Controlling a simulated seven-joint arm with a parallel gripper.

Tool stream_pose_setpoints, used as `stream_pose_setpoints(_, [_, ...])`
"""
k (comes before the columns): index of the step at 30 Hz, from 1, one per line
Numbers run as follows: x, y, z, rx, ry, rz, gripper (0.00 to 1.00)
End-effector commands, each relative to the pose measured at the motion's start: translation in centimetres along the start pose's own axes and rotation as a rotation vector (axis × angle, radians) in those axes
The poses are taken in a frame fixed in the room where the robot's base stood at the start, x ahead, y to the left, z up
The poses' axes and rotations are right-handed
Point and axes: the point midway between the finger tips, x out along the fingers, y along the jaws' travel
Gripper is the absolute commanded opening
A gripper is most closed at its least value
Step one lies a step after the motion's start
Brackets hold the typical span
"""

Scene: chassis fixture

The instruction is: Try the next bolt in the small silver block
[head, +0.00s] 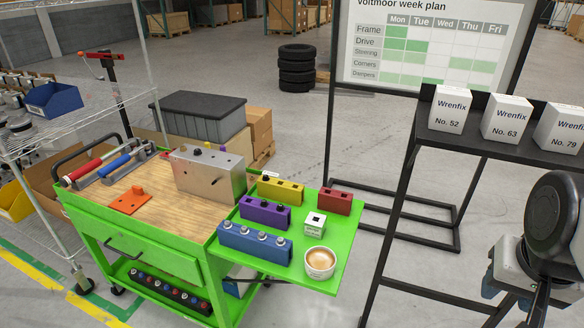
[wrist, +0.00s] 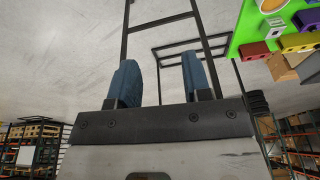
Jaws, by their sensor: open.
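A silver metal block (head: 208,174) stands on the cart's wooden top; a dark knob shows on its top. A much smaller whitish cube (head: 315,225) with a dark hole on top sits on the green side shelf (head: 325,272). A blue block (head: 254,243) holds several silver-headed bolts. A red block (head: 334,201) is behind. My gripper (wrist: 159,64) is open and empty, away from the shelf.
A coffee cup (head: 320,262) stands at the shelf's front corner. An orange plate (head: 130,200) and red and blue-handled tools lie on the cart. A black rack (head: 470,146) with Wrenfix boxes (head: 506,119) stands right.

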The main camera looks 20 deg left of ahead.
Motion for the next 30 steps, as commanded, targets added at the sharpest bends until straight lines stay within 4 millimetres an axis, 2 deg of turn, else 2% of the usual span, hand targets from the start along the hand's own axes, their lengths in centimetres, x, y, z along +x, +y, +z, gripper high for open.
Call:
stream_pose_setpoints(8, [-2.0,-4.5,-7.1,0.178,0.011,-0.029,0.45])
stream_pose_setpoints(16, [-3.0,-10.6,-14.1,0.387,0.005,-0.06,0.45])
stream_pose_setpoints(23, [-2.1,-16.1,-18.7,0.544,-0.023,-0.069,0.45])
stream_pose_setpoints(30, [0.1,-21.9,-22.2,0.691,-0.064,-0.057,0.45])
